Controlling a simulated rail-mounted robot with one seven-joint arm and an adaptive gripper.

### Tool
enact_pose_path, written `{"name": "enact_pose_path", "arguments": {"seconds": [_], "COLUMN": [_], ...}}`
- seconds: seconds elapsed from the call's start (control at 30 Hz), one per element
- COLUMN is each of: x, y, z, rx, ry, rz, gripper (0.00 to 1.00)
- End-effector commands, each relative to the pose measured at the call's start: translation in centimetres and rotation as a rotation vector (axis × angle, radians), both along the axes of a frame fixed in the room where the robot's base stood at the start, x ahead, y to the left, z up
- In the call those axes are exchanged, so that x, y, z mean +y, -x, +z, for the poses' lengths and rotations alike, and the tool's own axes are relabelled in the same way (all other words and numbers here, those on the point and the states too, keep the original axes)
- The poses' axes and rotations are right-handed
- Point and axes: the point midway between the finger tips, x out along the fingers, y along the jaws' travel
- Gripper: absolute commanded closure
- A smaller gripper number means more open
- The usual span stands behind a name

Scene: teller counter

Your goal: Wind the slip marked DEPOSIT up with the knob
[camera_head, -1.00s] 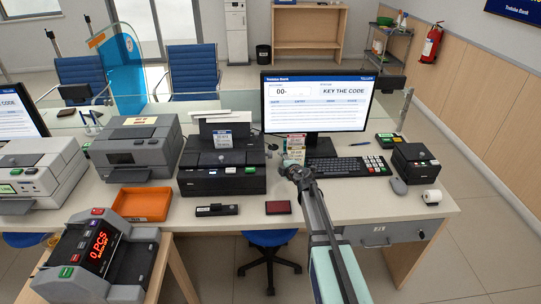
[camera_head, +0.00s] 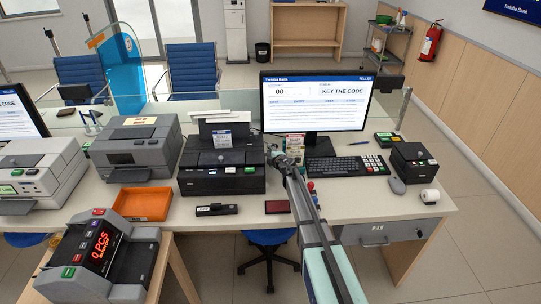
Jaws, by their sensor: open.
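A black slip printer (camera_head: 222,182) stands in the middle of the counter. A white slip with a dark blue header (camera_head: 222,138) stands up out of its top; its print is too small to read. A second printed slip or card (camera_head: 295,144) stands behind my gripper; I cannot read it either. My gripper (camera_head: 273,154) is open, just beyond the printer's right side, and close to it. I cannot tell whether it touches anything. The knob is not clearly visible; the gripper and arm cover part of the area at the printer's right end.
The monitor (camera_head: 318,100) and keyboard (camera_head: 348,166) stand right of the gripper. An orange tray (camera_head: 143,204) and a grey machine (camera_head: 135,150) are at the left. A dark red pad (camera_head: 277,207) and a black stapler-like item (camera_head: 216,210) lie in front of the printer.

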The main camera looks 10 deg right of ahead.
Motion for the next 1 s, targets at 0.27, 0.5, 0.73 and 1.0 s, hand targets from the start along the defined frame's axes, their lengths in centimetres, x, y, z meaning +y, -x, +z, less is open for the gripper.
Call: {"name": "enact_pose_path", "arguments": {"seconds": [0.27, 0.5, 0.73, 1.0], "x": [-0.01, 0.0, 0.01, 0.03], "y": [0.04, 0.01, -0.04, -0.15], "z": [0.0, -0.09, -0.66, -0.64], "rx": [0.0, -0.002, -0.034, -0.09], "ry": [0.0, 0.0, 0.002, 0.007], "rz": [0.0, 0.0, 0.0, 0.001], "gripper": [0.78, 0.93, 0.93, 0.93]}}
